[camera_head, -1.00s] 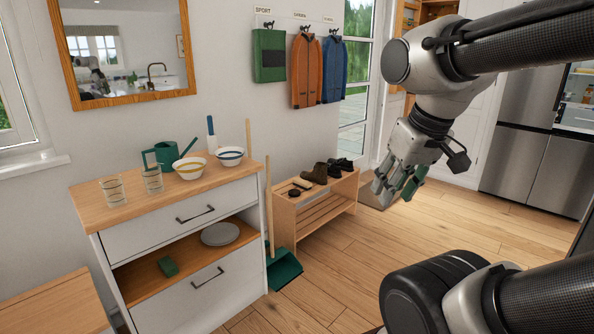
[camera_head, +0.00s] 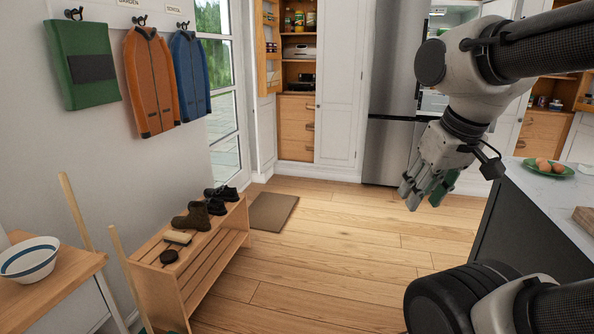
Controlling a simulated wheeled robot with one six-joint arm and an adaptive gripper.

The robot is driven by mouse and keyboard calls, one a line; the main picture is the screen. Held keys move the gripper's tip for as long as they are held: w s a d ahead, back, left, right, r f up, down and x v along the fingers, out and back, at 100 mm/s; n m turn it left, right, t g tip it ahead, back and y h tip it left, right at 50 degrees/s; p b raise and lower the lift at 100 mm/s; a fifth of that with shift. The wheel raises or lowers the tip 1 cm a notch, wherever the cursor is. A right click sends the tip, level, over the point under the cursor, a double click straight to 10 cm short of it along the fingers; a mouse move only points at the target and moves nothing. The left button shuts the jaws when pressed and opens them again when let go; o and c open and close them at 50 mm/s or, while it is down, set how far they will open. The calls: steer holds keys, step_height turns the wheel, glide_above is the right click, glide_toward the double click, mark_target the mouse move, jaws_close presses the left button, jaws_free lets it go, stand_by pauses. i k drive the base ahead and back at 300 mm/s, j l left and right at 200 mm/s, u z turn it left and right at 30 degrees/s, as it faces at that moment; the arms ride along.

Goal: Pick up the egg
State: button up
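Brown eggs (camera_head: 545,163) sit close together on a green plate (camera_head: 567,171) at the right edge of the view. The plate is on a pale countertop. The eggs are small here and I cannot tell exactly how many there are. My gripper (camera_head: 425,192) hangs in the air, pointing down, left of the counter and well apart from the eggs. Its grey fingers with green parts appear spread, and I see no egg between them.
The dark-sided counter (camera_head: 540,225) stands at the right, with a wooden item (camera_head: 584,217) on it. A shoe bench (camera_head: 205,250) is at the left, with a doormat (camera_head: 272,212) beyond. Wood floor between them is clear. A fridge and open cupboard stand behind.

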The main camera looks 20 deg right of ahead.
mark_target(544, 166)
steer(key=i+z, duration=0.3)
steer(key=i, duration=0.5)
steer(key=i+j+z, duration=0.25)
steer(key=i, duration=0.6)
steer(key=i+l+z, duration=0.1)
steer(key=i+z, duration=0.35)
steer(key=i+j+z, duration=0.15)
steer(key=i+z, duration=0.6)
steer(key=z, duration=0.25)
steer(key=i+z, duration=0.2)
steer(key=z, duration=0.25)
steer(key=i+z, duration=0.25)
steer(key=z, duration=0.25)
steer(key=i+j+z, duration=0.2)
steer(key=z, duration=0.3)
